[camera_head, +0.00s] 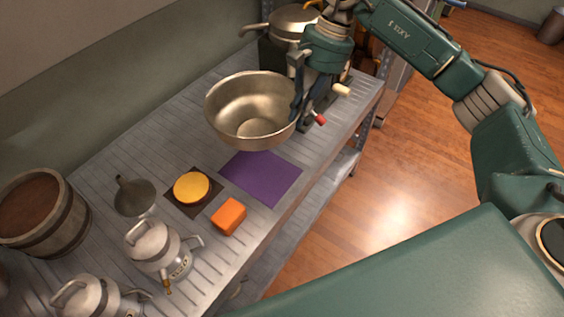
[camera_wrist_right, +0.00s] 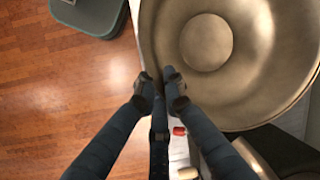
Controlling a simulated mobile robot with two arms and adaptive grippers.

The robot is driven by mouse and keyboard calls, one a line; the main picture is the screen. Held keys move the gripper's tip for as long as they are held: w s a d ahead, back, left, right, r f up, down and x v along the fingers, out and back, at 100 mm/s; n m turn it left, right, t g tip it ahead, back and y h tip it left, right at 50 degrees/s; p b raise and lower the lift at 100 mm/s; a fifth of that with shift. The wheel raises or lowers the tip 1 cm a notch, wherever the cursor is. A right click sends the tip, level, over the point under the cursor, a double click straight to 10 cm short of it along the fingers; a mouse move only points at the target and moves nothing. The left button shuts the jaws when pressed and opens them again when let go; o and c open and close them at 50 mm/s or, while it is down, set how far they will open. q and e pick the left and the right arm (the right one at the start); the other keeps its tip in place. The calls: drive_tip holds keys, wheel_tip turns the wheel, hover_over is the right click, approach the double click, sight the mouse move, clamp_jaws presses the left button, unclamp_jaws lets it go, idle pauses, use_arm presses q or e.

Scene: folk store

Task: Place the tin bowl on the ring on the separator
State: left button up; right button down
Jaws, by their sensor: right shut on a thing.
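The tin bowl (camera_head: 250,95) is a wide, gold-grey metal bowl with a flat round bottom. It is held above the shelf, near the purple mat. My right gripper (camera_head: 297,108) is shut on the bowl's right rim; the right wrist view shows its fingers (camera_wrist_right: 163,88) pinching the rim (camera_wrist_right: 150,55). Just behind and below the gripper is a dark device with a red knob (camera_head: 320,119) and a cream knob (camera_head: 342,89), possibly the separator. The arm hides most of it, and I cannot make out a ring. My left gripper is not in view.
A purple mat (camera_head: 262,182), an orange block (camera_head: 229,216), a yellow disc (camera_head: 191,187) on a dark square and a funnel (camera_head: 135,197) lie on the slatted shelf (camera_head: 100,165). Metal cans (camera_head: 153,245) and a wooden tub (camera_head: 43,218) stand left.

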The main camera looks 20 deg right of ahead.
wheel_tip(320, 180, down, 17)
drive_tip(key=p, duration=0.3)
drive_tip(key=shift+a+r, duration=0.1)
drive_tip(key=shift+a, duration=0.05)
drive_tip(key=c, duration=1.8)
unclamp_jaws()
drive_tip(key=shift+c, duration=0.2)
